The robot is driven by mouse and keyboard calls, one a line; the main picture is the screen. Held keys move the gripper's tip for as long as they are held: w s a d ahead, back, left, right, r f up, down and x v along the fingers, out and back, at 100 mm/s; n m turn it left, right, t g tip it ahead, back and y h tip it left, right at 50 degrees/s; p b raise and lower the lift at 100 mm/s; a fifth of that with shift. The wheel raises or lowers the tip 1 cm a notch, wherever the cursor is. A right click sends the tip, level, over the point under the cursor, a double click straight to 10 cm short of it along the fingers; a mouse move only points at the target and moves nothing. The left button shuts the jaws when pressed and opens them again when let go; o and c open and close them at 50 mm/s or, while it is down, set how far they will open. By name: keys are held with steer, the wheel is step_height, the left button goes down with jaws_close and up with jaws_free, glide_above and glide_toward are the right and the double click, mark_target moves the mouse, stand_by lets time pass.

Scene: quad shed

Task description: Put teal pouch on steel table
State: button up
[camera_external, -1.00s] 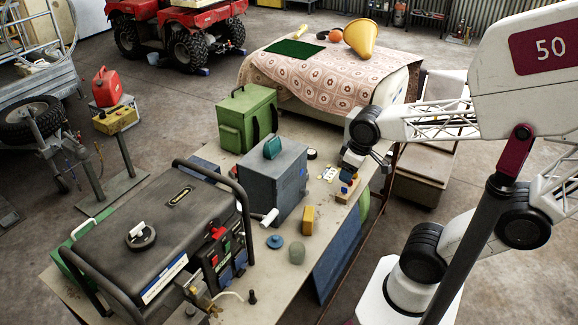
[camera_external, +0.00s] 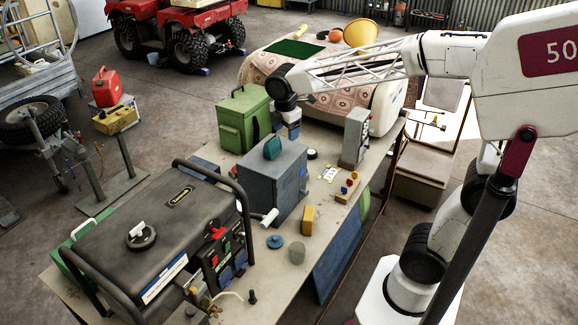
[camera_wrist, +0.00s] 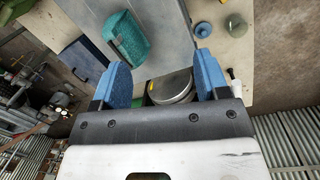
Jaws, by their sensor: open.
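The teal pouch (camera_external: 272,148) sits on top of a grey-blue metal box (camera_external: 262,182) on the workbench. The pouch also shows in the wrist view (camera_wrist: 128,38), up and left of my fingers. My gripper (camera_external: 294,132) is above the bench, just behind and to the right of the pouch, apart from it. In the wrist view my gripper (camera_wrist: 160,72) has its blue fingers spread, with nothing held between them. The pale bench top (camera_external: 262,292) is the only table surface clearly in view under these things; I cannot tell whether it is steel.
A black generator (camera_external: 170,235) fills the near left of the bench. A green case (camera_external: 243,118) stands behind the box, and a grey upright device (camera_external: 355,137) to the right. A yellow block (camera_external: 308,219), blue disc (camera_external: 275,241) and jar (camera_external: 297,252) stand in front.

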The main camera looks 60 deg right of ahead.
mark_target(272, 138)
steer(key=w+n, duration=0.1)
steer(key=w, duration=0.2)
steer(key=w+n, duration=0.2)
steer(key=w, duration=0.1)
steer(key=shift+d+f, duration=0.15)
steer(key=shift+d, duration=0.05)
steer(key=shift+d+f, duration=0.15)
steer(key=shift+f, duration=1.15)
steer(key=shift+d+f, duration=0.2)
steer(key=shift+f, duration=2.4)
steer(key=shift+f, duration=0.25)
steer(key=c, duration=1.1)
